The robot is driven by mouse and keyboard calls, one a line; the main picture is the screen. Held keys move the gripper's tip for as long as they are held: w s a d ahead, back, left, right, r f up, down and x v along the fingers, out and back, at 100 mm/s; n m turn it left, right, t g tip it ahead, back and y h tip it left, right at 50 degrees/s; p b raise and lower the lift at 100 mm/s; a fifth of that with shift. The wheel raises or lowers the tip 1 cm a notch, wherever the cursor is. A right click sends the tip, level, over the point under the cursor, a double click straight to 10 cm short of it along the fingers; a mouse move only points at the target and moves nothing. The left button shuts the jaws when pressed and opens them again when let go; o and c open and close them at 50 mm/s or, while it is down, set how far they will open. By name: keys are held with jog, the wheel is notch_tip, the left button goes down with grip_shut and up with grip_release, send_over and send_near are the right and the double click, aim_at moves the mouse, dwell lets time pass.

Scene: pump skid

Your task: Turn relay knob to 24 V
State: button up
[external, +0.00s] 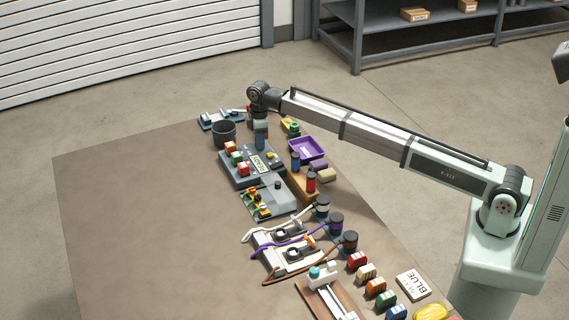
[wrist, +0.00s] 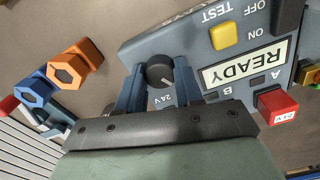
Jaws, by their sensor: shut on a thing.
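The black relay knob (wrist: 160,71) sits on the blue-grey relay panel (wrist: 150,48), between the two blue fingers of my gripper (wrist: 158,88) in the wrist view. My gripper is shut on the knob. A short pale mark shows on the knob's near side, roughly towards the "24 V" label, which reads upside down; its exact alignment is hard to tell. In the external view my gripper (external: 261,138) reaches down at the far edge of the panel (external: 237,178), and the knob is hidden there.
The panel carries a "READY" display (wrist: 244,65), a yellow button (wrist: 224,36) and a red block (wrist: 276,104). Orange (wrist: 75,64) and blue (wrist: 40,87) hexagonal parts lie left of it. A dark cup (external: 224,133) and purple tray (external: 307,149) stand close by. The table's left is clear.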

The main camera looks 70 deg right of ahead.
jog(key=shift+m, duration=0.4)
jog(key=m, duration=0.4)
jog(key=shift+m, duration=0.3)
jog(key=m, duration=0.5)
jog(key=shift+m, duration=0.3)
jog(key=o, duration=1)
jog(key=shift+o, duration=0.2)
notch_tip(320, 180, up, 14)
